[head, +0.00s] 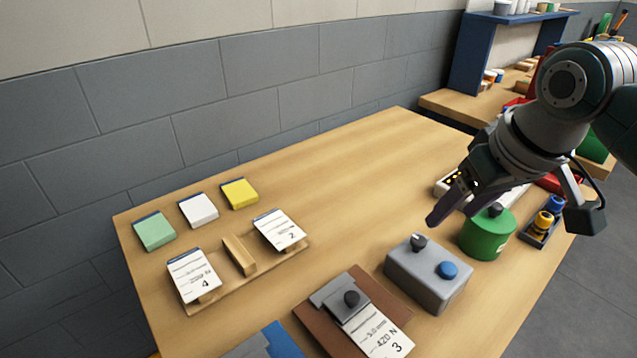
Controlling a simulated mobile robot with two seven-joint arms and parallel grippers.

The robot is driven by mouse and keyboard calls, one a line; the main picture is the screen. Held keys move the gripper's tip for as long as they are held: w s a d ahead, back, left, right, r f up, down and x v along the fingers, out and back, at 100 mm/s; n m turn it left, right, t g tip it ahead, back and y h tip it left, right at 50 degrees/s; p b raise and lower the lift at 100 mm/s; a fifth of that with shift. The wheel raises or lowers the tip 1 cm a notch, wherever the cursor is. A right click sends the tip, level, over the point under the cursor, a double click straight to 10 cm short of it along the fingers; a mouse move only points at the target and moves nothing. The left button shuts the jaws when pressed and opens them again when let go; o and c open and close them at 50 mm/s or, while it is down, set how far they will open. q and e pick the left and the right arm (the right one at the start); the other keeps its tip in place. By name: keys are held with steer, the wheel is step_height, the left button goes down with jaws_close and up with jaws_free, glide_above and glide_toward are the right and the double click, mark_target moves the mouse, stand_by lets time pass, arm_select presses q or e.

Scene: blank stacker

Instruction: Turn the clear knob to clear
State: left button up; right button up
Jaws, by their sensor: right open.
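A grey box (428,283) stands on the table right of centre. On its top are a small dark knob (418,241) with a light mark and a round blue button (448,269). I cannot read any label by the knob. My right gripper (453,213) comes in from the right, with its dark purple fingers open and empty. Its fingers are above and behind the box, apart from the knob in the picture. My left gripper is out of view.
A green canister (487,235) stands right of the box, close under the right gripper. A brown board (323,326) with a clamp and card lies left of the box. A wooden rack (240,255) with cards stands further left. The table's back middle is clear.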

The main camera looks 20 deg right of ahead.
mark_target(419, 240)
arm_select(q)
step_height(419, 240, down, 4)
steer(key=b, duration=0.3)
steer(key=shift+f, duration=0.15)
arm_select(e)
steer(key=x, duration=1)
steer(key=shift+w+f, duration=0.2)
steer(key=shift+w, duration=0.3)
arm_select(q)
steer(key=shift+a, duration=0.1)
arm_select(e)
jaws_close()
